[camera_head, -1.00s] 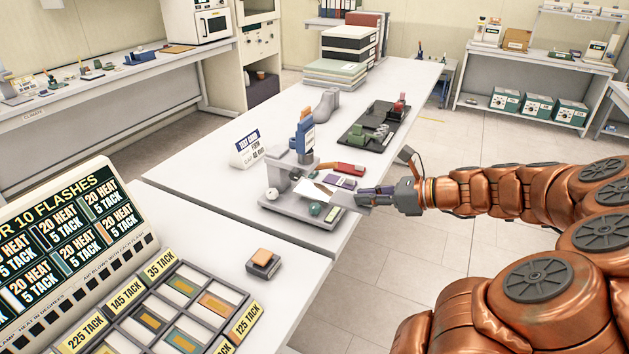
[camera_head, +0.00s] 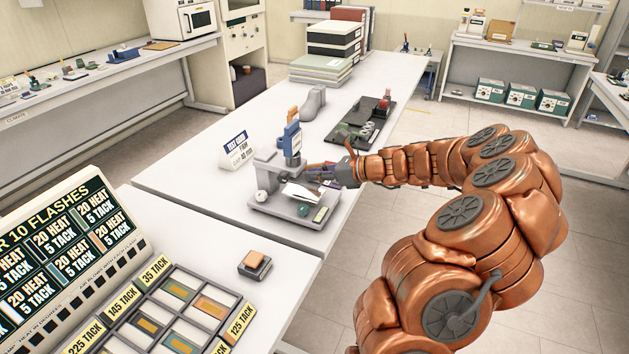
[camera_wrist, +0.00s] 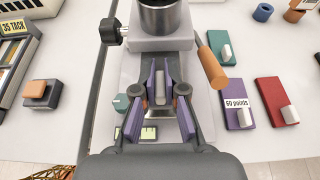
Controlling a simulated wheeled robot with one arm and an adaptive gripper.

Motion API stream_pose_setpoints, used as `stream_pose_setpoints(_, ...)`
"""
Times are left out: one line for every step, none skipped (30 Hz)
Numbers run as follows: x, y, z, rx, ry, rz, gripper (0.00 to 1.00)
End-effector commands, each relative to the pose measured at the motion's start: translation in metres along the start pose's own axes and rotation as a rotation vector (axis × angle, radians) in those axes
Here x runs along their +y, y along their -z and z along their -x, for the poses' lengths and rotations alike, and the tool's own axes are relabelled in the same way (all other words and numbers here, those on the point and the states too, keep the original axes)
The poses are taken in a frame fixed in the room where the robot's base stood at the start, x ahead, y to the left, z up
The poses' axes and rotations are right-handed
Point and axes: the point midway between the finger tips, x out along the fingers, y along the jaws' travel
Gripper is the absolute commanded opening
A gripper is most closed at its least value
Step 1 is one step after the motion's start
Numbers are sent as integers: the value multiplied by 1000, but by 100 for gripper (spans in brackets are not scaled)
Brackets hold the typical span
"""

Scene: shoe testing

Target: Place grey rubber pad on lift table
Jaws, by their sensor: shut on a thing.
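My gripper (camera_wrist: 160,78) is shut on a small light-grey block, the grey rubber pad (camera_wrist: 159,86), between purple-faced fingers in the wrist view. In the head view my gripper (camera_head: 328,174) is low over the right rear side of the bench tester (camera_head: 265,172), and the pad cannot be made out. The tester has a flat grey base (camera_head: 268,206) and a pale bright plate (camera_head: 302,192) near its middle. A bright metal edge (camera_wrist: 157,115) shows below the fingers in the wrist view. I cannot tell for sure which part is the lift table, or whether the pad touches it.
An orange lever (camera_wrist: 211,68) and black knob (camera_wrist: 110,32) flank the fingers. Purple (camera_wrist: 237,108), red (camera_wrist: 275,101) and teal (camera_wrist: 220,47) blocks lie to the right. A dark block with an orange top (camera_head: 254,264) sits in front.

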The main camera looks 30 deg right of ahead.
Motion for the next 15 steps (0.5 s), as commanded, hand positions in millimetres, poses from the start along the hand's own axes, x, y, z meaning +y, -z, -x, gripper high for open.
stream_pose_setpoints(-1,-2,-3,0,-1,0,0)
stream_pose_setpoints(-1,-2,-4,0,-1,0,0)
stream_pose_setpoints(-2,-2,-5,0,-1,0,0)
stream_pose_setpoints(-2,-2,-6,-1,-1,0,0)
stream_pose_setpoints(-2,-1,-6,-1,-1,0,0)
stream_pose_setpoints(-2,0,-7,-1,-1,-1,0)
stream_pose_setpoints(-2,2,-7,-1,-1,-2,0)
stream_pose_setpoints(-2,4,-8,-2,-1,-3,0)
stream_pose_setpoints(-2,8,-10,-2,-1,-3,0)
stream_pose_setpoints(-2,11,-11,-2,-1,-3,0)
stream_pose_setpoints(-2,14,-12,-1,-1,-3,0)
stream_pose_setpoints(-2,18,-14,-2,-2,-4,0)
stream_pose_setpoints(-2,22,-15,-2,-2,-3,0)
stream_pose_setpoints(-2,25,-16,-2,-2,-4,0)
stream_pose_setpoints(-2,28,-18,-2,-2,-4,0)
